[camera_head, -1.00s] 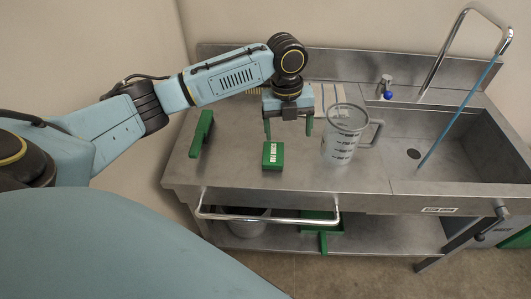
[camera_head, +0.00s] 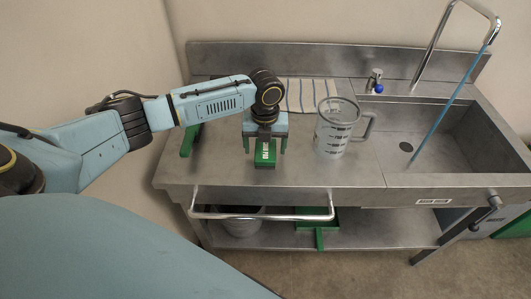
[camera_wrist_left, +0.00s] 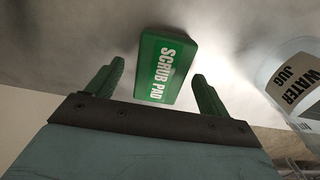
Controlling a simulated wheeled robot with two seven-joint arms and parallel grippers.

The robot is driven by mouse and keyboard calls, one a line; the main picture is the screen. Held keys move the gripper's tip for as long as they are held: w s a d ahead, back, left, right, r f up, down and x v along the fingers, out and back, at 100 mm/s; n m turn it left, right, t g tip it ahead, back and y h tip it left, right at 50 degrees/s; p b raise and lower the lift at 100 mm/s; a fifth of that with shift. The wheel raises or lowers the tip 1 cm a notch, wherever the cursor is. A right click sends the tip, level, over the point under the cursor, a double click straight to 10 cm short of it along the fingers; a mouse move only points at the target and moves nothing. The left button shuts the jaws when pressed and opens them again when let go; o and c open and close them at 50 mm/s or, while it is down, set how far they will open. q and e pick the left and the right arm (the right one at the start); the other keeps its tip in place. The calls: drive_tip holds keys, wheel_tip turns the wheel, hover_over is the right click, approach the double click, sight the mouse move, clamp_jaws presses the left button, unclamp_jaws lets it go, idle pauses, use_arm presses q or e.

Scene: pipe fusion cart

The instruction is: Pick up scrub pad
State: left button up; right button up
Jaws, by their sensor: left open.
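The scrub pad (camera_head: 265,153) is a green block with white lettering, lying on the steel worktop left of the jug. My left gripper (camera_head: 264,149) is open above it, its two green fingers on either side of the pad in the head view. In the left wrist view the scrub pad (camera_wrist_left: 166,69) shows between and beyond the open fingertips of my left gripper (camera_wrist_left: 158,72). I cannot tell whether the fingers touch it. My right gripper is not in view.
A clear water jug (camera_head: 333,132) stands close to the right of my left gripper. A green item (camera_head: 188,140) lies to the left. A striped cloth (camera_head: 305,95) lies behind. The sink (camera_head: 425,135) is at the right. The worktop's front is clear.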

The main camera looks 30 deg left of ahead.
sight(266, 149)
use_arm(q)
drive_tip(key=shift+d+f, duration=0.1)
drive_tip(key=shift+f, duration=0.75)
drive_tip(key=shift+c, duration=0.4)
drive_tip(key=c, duration=1)
drive_tip(key=shift+r, duration=0.2)
wheel_tip(266, 149, up, 10)
drive_tip(key=shift+f+p, duration=0.1)
drive_tip(key=shift+p, duration=0.35)
